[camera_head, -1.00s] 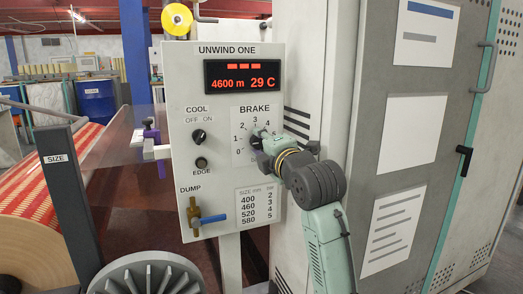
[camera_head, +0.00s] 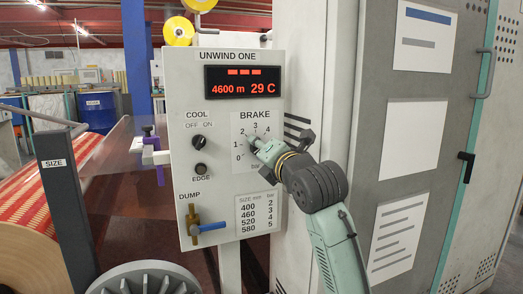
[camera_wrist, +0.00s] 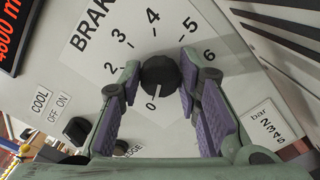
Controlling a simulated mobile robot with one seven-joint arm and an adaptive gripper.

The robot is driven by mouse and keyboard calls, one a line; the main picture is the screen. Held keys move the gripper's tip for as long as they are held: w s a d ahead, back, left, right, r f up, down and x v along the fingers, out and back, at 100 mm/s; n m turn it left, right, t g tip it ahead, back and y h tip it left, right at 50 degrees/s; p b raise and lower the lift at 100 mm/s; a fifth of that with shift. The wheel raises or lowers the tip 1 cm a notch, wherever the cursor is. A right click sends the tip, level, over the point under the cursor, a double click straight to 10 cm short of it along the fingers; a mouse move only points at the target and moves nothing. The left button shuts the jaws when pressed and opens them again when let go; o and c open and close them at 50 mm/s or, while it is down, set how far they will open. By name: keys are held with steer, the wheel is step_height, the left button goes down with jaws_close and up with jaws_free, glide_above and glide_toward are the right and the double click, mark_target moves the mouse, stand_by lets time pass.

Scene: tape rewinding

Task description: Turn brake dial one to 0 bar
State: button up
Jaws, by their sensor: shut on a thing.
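The brake dial of unwind one is a round black knob (camera_wrist: 159,75), with the numbers 0 to 6 around it in the wrist view. A pale mark on the knob's lower edge faces close to the 0. My gripper (camera_wrist: 160,66) is shut on the knob, one purple-padded finger on each side. In the head view my gripper (camera_head: 259,144) is at the brake scale (camera_head: 241,127) and hides most of the knob and the higher numbers.
On the same panel (camera_head: 220,120) are the cool switch (camera_head: 199,142), the edge knob (camera_head: 200,170) and the dump valve with its blue handle (camera_head: 209,228), all left of my gripper. A grey cabinet (camera_head: 415,130) stands close on the right.

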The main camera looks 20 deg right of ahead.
steer(key=o, duration=1.1)
steer(key=shift+o, duration=0.2)
steer(key=s, duration=1.2)
steer(key=shift+d, duration=0.25)
